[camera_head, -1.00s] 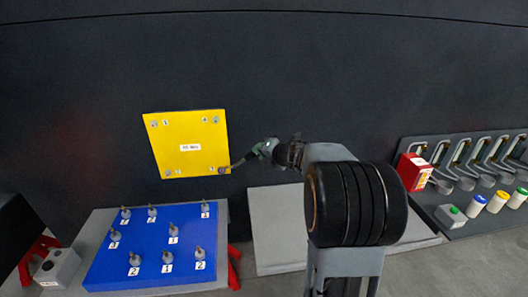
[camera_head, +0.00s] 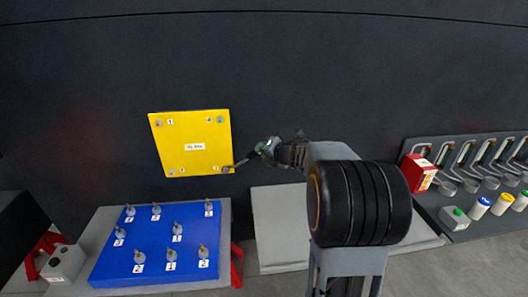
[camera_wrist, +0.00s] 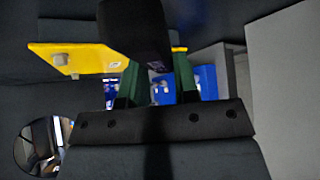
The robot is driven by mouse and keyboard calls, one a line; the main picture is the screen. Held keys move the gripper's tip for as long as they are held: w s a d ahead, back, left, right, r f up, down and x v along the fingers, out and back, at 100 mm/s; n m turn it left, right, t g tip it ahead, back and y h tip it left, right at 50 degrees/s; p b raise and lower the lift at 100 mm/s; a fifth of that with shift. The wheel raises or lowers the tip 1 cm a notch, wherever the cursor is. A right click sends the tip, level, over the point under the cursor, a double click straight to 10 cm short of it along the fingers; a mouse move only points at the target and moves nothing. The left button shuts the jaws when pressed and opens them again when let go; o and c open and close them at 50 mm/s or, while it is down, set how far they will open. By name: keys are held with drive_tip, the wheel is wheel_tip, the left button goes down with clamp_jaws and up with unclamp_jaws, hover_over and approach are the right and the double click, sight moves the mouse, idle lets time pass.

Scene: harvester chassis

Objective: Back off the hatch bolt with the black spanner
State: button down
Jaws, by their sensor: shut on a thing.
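The yellow hatch (camera_head: 190,146) is on the dark wall, with a bolt and a number label near each corner. My gripper (camera_head: 266,149) is right of the hatch, shut on the black spanner (camera_head: 245,158). The spanner slants down-left to the lower-right hatch bolt (camera_head: 226,170); its tip is at the bolt, but I cannot tell whether it fits around it. In the wrist view the spanner (camera_wrist: 135,32) stands dark between the green fingers (camera_wrist: 158,85) and hides part of the hatch (camera_wrist: 90,57). One grey bolt (camera_wrist: 64,62) shows there.
A blue panel (camera_head: 142,268) with several numbered pegs lies below the hatch. A grey plate (camera_head: 278,222) is to its right. A rack (camera_head: 470,172) with several hooks, a red box (camera_head: 416,173) and coloured-top cylinders stands at right. A small grey box (camera_head: 64,262) is at lower left.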

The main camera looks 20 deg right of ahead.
drive_tip(key=shift+s, duration=0.1)
drive_tip(key=s+a, duration=0.3)
drive_tip(key=s, duration=0.7)
drive_tip(key=shift+a+b, duration=0.15)
drive_tip(key=shift+b, duration=0.2)
idle(1.5)
